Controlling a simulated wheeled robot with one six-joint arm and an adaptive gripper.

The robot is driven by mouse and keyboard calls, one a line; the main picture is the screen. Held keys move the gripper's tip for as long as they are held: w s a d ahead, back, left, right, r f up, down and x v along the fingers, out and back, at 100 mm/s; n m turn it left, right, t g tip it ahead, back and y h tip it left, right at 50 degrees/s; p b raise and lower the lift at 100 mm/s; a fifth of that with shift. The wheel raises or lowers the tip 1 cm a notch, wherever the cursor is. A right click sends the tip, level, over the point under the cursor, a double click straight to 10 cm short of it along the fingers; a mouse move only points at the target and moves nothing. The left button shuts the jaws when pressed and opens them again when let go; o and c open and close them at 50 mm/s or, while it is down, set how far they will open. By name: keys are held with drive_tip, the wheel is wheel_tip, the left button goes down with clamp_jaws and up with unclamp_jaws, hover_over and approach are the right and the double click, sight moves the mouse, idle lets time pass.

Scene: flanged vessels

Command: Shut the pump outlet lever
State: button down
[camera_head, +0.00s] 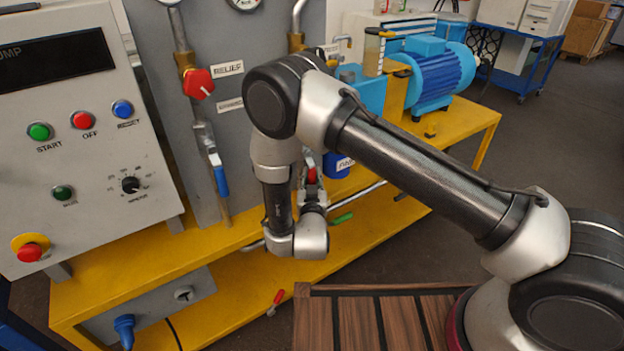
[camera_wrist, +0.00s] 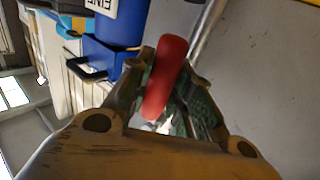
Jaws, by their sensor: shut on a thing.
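A red lever handle (camera_wrist: 166,75) lies between the fingers of my gripper (camera_wrist: 165,90) in the wrist view, and the fingers are shut on it. A small part of a red handle (camera_head: 312,175) also shows in the head view beside my wrist, next to the blue pump parts. My gripper (camera_head: 310,188) is mostly hidden there behind my own arm. The lever's pivot and valve body are hidden, so I cannot tell how far it is turned. No label naming the outlet is readable.
A blue-handled lever (camera_head: 220,178) hangs on the grey panel, below the red relief knob (camera_head: 198,84). A green handle (camera_head: 341,218) and a low red handle (camera_head: 278,297) are near the yellow bench (camera_head: 240,290). A blue motor (camera_head: 432,75) stands behind my arm.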

drive_tip(key=s+a+r+m+g+y, duration=0.4)
drive_tip(key=a+r+m+g+y, duration=0.2)
drive_tip(key=m, duration=0.5)
drive_tip(key=shift+s+a+r+g, duration=0.3)
drive_tip(key=shift+a+r+g, duration=0.1)
drive_tip(key=shift+r+g, duration=0.9)
drive_tip(key=shift+f, duration=0.1)
drive_tip(key=c, duration=1.3)
unclamp_jaws()
drive_tip(key=shift+o, duration=0.2)
drive_tip(key=shift+s, duration=0.1)
